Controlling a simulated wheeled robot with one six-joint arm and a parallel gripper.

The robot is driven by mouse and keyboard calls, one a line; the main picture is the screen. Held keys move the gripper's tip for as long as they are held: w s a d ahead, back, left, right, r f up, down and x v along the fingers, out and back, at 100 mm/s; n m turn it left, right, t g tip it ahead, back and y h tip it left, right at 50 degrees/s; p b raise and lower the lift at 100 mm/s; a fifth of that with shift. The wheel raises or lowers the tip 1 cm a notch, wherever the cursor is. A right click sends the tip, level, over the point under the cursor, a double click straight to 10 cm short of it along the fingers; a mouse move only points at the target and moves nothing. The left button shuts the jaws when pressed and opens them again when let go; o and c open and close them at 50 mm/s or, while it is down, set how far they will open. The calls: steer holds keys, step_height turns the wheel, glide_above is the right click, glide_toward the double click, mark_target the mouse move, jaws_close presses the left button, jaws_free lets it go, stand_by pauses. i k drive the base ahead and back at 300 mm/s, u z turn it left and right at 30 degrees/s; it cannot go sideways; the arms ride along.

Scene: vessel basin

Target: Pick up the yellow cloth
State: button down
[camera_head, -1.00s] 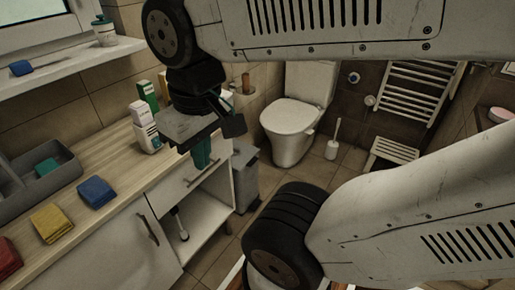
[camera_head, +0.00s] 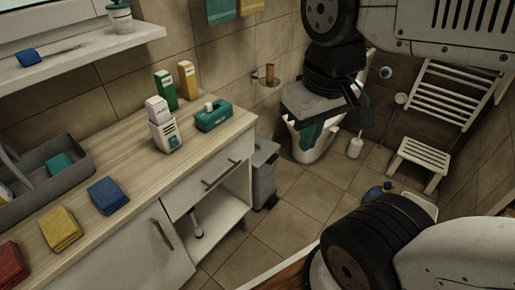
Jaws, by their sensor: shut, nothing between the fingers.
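The yellow cloth (camera_head: 60,230) lies folded on the wooden counter (camera_head: 110,172) at the lower left, between a red cloth (camera_head: 10,266) and a blue cloth (camera_head: 108,196). It is fully visible and nothing touches it from above. My gripper (camera_head: 313,132) is in the upper right, in front of the toilet and well to the right of the counter, far from the cloth. It is shut and empty, its fingers pointing down.
A grey bin (camera_head: 264,172) stands on the floor beside the cabinet.

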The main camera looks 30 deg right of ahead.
mark_target(59, 227)
steer(key=u, duration=0.05)
steer(key=k, duration=0.35)
steer(key=u, duration=0.5)
steer(key=i, duration=0.9)
steer(key=u, duration=0.25)
